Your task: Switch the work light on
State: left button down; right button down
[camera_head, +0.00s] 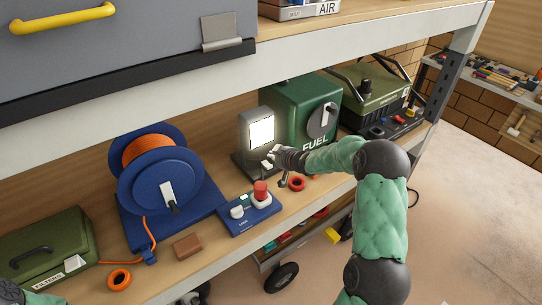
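The work light (246,136) stands on the shelf, a grey upright housing on a dark base. Its square front panel is bright white and looks lit. My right gripper (270,158) is at the lower front of the work light, close to its base. The gripper is small here and partly merges with the lamp's base, so I cannot tell whether it touches a switch or how its fingers stand. The switch itself is not clearly visible. Only a bit of my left arm shows at the bottom left corner; its gripper is out of view.
A green fuel can (291,106) stands just behind and right of the light. A blue control box (249,213) with a red button (261,188) is in front. A blue cable reel (160,181) stands left. The shelf above limits height.

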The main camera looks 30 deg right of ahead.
jog(key=v, duration=0.4)
jog(key=shift+s+d+r+p, duration=0.15)
jog(key=shift+r+p, duration=0.2)
jog(key=shift+r, duration=0.15)
jog(key=shift+f, duration=0.1)
